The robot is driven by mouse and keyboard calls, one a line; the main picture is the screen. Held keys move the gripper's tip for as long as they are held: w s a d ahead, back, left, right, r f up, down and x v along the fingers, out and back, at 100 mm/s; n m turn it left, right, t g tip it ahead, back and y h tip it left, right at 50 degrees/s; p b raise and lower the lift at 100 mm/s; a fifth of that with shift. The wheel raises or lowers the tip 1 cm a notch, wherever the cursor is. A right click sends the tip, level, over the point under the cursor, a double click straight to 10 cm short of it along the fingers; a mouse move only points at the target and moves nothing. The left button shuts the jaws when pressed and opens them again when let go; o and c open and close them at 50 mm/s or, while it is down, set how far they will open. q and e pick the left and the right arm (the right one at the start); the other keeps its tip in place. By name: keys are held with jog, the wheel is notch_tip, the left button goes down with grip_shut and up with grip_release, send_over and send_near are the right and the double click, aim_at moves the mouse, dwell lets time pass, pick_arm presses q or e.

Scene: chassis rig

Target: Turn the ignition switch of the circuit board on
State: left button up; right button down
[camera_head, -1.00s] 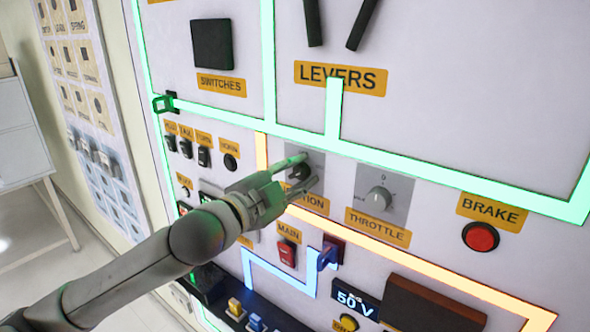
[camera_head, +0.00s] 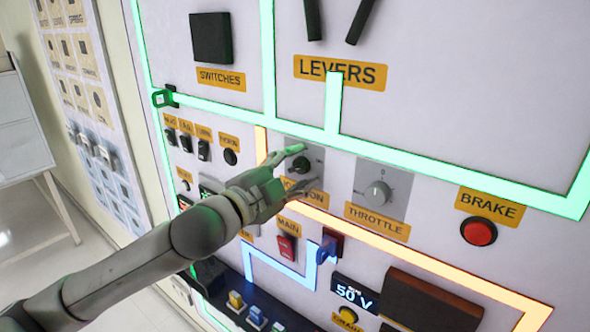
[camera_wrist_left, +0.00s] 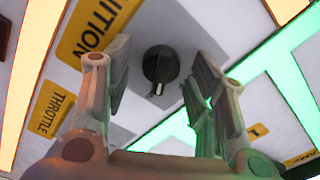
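The ignition switch (camera_head: 301,165) is a round black knob on a grey plate, above a yellow label partly hidden by my gripper. It also shows in the left wrist view (camera_wrist_left: 160,66), with a small light mark on its edge. My left gripper (camera_head: 298,167) is open in front of the knob, one finger above it and one below. In the left wrist view the two fingers (camera_wrist_left: 156,75) stand apart on either side of the knob, with visible gaps. My right gripper is in neither view.
The throttle dial (camera_head: 377,194) is right of the ignition, and the red brake button (camera_head: 479,232) is farther right. Below are the red main switch (camera_head: 287,248), a blue connector (camera_head: 328,250) and a voltage display (camera_head: 356,295). Small toggles (camera_head: 186,143) are at the left.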

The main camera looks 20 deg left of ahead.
pick_arm(q)
jog(key=shift+s+a, duration=0.1)
jog(key=shift+s, duration=0.15)
jog(key=v, duration=0.7)
dwell(0.5)
